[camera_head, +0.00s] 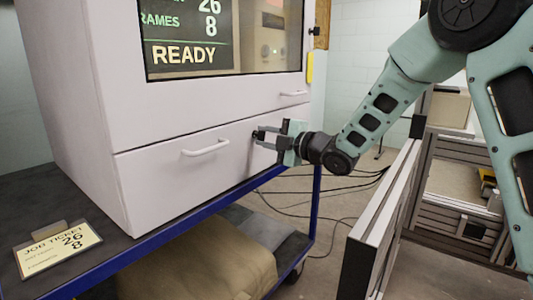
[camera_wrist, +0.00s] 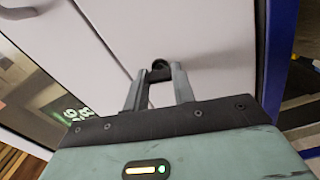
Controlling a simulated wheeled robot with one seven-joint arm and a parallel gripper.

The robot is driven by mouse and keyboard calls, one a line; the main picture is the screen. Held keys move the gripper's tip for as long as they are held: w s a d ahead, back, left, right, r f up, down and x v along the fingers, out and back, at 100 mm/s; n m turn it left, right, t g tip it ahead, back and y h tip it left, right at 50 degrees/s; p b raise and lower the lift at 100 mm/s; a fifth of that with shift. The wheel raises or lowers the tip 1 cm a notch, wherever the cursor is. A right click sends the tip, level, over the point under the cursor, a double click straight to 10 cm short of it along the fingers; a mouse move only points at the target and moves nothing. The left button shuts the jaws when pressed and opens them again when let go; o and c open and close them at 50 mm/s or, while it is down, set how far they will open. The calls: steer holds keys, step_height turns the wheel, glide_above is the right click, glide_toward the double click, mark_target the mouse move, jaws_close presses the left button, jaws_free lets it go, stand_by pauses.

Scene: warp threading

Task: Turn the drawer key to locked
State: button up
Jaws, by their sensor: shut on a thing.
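The drawer (camera_head: 175,168) is a wide white panel at the bottom of the white cabinet, with a white bar handle (camera_head: 206,148). It looks closed. My gripper (camera_head: 262,138) is at the right part of the drawer front, and its fingers point at the panel. In the wrist view, the two fingers (camera_wrist: 160,82) are shut on a small dark key (camera_wrist: 159,65) at the drawer face. The fingers partly hide the key, and I cannot tell which way it is turned.
A display reading READY (camera_head: 185,55) is above the drawer. A job ticket (camera_head: 58,248) lies on the dark cart top with a blue edge (camera_head: 150,238). A metal-framed panel (camera_head: 378,225) stands to the right, near my arm. Cables lie on the floor.

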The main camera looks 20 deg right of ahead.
steer(key=shift+f+n+b, duration=0.15)
steer(key=shift+n+b, duration=1.15)
steer(key=shift+b, duration=0.2)
steer(key=o, duration=1)
steer(key=p+v, duration=0.2)
steer(key=v, duration=1.5)
steer(key=shift+s+d, duration=0.1)
steer(key=shift+s, duration=0.05)
